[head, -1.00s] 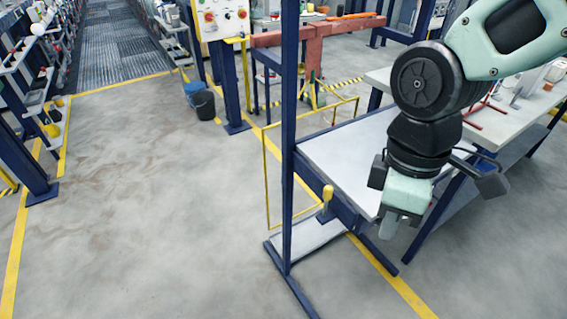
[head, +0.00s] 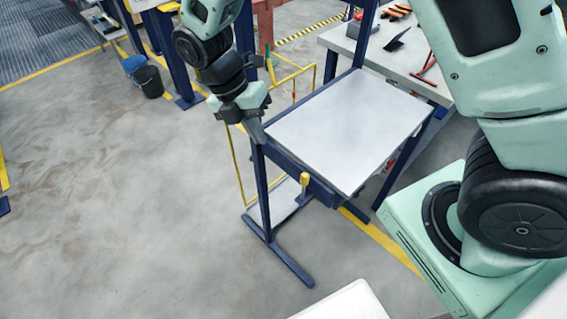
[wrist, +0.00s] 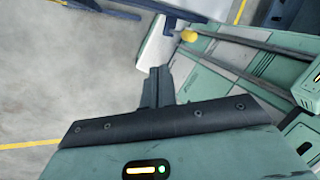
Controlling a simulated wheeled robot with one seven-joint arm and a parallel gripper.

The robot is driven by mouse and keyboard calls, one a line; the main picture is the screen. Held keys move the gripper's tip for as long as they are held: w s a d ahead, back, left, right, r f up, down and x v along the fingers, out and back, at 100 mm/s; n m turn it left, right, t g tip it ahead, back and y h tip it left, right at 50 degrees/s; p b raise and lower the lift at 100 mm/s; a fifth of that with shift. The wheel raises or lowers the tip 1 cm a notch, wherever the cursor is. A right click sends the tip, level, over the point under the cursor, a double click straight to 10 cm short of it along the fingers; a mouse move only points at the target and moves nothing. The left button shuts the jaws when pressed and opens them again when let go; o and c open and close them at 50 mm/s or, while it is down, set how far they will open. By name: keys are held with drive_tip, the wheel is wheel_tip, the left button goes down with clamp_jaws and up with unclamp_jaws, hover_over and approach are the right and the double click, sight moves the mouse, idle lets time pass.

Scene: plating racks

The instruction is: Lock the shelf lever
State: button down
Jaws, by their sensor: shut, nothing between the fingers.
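The shelf lever (head: 304,181) has a yellow knob and stands roughly upright at the front edge of the blue-framed shelf (head: 350,125). The yellow knob of the lever (wrist: 189,36) also shows in the wrist view, beyond and to the right of the fingers. My gripper (head: 257,135) points down near the shelf's left post, left of and higher in the picture than the lever. It is shut and empty, apart from the lever. In the wrist view the fingers (wrist: 157,88) are together. Whether the gripper touches the post I cannot tell.
The white shelf top is bare. A workbench (head: 400,62) with tools stands behind it. A yellow rail frame (head: 236,170) is left of the shelf. A black bin (head: 148,81) and a blue bin (head: 133,66) stand farther back. The floor at left is clear.

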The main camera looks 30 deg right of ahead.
drive_tip(key=p, duration=0.4)
hover_over(304, 188)
drive_tip(key=w+a, duration=0.2)
drive_tip(key=w, duration=0.1)
drive_tip(key=shift+f, duration=4.65)
